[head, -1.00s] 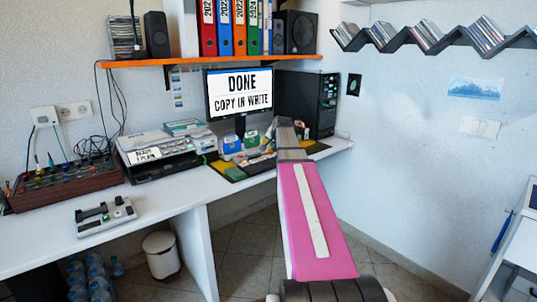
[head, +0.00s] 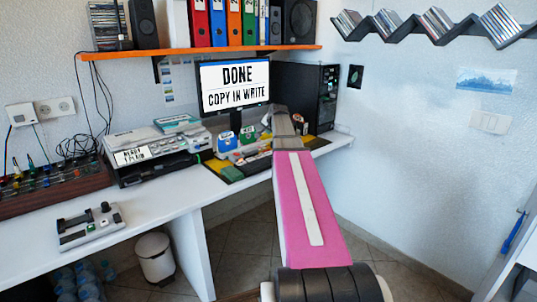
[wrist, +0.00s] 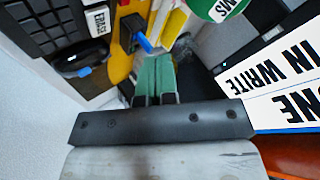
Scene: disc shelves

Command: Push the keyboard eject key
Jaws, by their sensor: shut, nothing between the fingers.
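The dark keyboard (wrist: 45,28) shows in part at the top left of the wrist view, rotated. A white label reading ERASE (wrist: 97,20) stands beside it. I cannot make out which key is the eject key. My gripper (wrist: 154,62) is shut and empty, its green fingers pressed together to the right of the keyboard and apart from the visible keys. In the head view my arm covers much of the desk area in front of the monitor (head: 234,84), which reads DONE, COPY IN WRITE.
A yellow panel (wrist: 122,45) with a blue-tipped lever (wrist: 143,42) lies near my fingers. The monitor edge is close on the right. A printer-like device (head: 150,160), a small grey device (head: 90,226) and a black computer tower (head: 322,98) stand on the white desk.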

